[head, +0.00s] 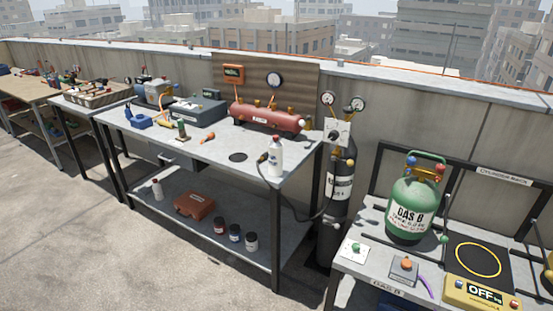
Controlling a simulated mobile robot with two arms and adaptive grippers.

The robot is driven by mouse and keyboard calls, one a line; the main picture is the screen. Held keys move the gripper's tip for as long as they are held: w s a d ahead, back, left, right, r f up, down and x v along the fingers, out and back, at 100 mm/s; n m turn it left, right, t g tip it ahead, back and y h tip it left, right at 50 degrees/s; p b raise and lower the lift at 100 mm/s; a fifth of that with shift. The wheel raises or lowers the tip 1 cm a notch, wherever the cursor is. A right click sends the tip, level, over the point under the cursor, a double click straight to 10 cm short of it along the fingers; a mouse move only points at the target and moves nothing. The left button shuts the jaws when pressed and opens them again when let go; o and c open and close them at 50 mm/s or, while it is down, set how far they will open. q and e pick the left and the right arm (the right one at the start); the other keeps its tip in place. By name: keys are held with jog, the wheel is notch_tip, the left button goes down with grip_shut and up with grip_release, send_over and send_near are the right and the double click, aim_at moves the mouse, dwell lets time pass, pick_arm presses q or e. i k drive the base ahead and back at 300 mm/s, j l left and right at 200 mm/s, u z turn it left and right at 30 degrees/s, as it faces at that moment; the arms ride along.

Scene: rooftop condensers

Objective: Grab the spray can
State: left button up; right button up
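Neither of my grippers is in view, and nothing touches either container.
The workbench (215,160) carries a red tank (265,118), a blue-grey case and small tools. The floor in front is clear.

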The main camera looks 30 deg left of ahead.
aim_at(275, 149)
jog(key=i+j, duration=0.1)
jog(key=i, duration=0.25)
jog(key=i+j, duration=0.15)
jog(key=i, duration=0.15)
jog(key=i+u, duration=0.25)
jog(key=u, duration=0.15)
jog(key=i+u, duration=0.25)
jog(key=u, duration=0.15)
jog(key=i+u, duration=0.2)
jog(key=u, duration=0.2)
